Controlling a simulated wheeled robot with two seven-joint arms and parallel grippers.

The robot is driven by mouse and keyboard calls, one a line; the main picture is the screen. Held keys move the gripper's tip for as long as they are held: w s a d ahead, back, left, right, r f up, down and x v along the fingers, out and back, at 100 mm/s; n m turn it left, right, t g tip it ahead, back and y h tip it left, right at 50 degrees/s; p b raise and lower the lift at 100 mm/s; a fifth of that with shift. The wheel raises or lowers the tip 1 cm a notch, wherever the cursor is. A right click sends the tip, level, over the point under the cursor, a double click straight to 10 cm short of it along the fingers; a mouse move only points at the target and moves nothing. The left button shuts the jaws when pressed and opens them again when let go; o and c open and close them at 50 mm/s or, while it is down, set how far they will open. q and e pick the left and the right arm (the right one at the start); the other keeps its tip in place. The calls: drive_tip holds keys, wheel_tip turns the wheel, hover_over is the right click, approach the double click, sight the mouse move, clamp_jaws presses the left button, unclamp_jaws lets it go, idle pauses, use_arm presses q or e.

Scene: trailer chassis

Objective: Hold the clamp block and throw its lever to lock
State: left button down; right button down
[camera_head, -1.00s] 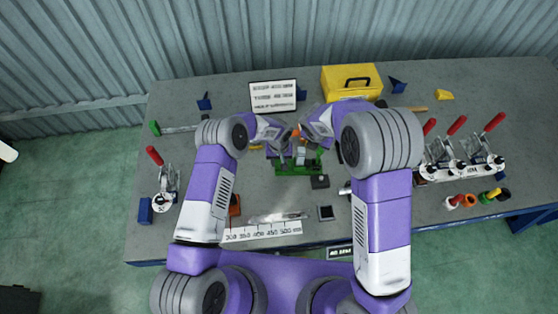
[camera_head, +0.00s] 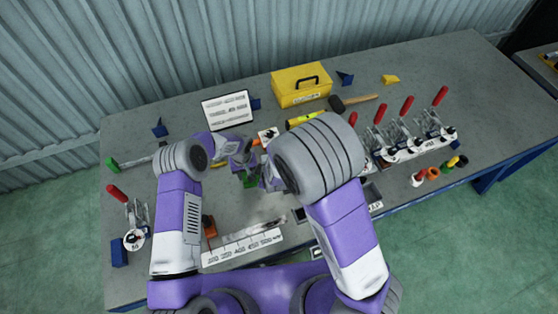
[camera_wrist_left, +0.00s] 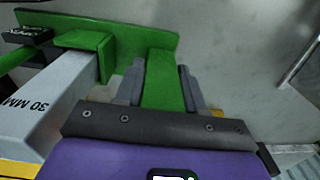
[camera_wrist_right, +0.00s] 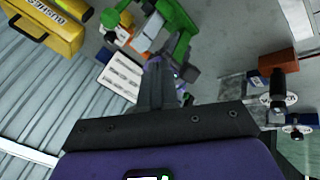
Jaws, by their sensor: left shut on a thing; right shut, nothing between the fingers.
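The green clamp block (camera_head: 250,182) is at mid-bench in the head view, mostly hidden by my grippers. In the left wrist view its green plate (camera_wrist_left: 162,82) stands between the fingers of my left gripper (camera_wrist_left: 160,88), which is shut on it. A grey bar marked 30 MM (camera_wrist_left: 45,105) sits beside it, by a green bracket. My left gripper also shows in the head view (camera_head: 246,164). My right gripper (camera_wrist_right: 155,75) is shut and empty, its tips close to the green block (camera_wrist_right: 180,25) in the right wrist view; I cannot tell if they touch. No lever position is clear on the block.
Toggle clamps with red levers (camera_head: 404,135) stand in a row at the right, and another clamp (camera_head: 135,222) stands at the left. A scale strip (camera_head: 243,247) lies in front.

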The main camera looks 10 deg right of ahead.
drive_tip(key=m, duration=0.1)
drive_tip(key=d+m, duration=0.1)
drive_tip(key=s+d+m+t+h, duration=0.1)
drive_tip(key=shift+d+r+m, duration=0.15)
drive_tip(key=shift+r+m, duration=0.15)
drive_tip(key=shift+m, duration=0.1)
drive_tip(key=w+d+f, duration=0.2)
drive_tip(key=w+f, duration=0.6)
drive_tip(key=w, duration=0.1)
drive_tip(key=shift+d+f, duration=0.15)
drive_tip(key=shift+d, duration=0.05)
drive_tip(key=shift+w+d, duration=0.1)
drive_tip(key=shift+d, duration=0.35)
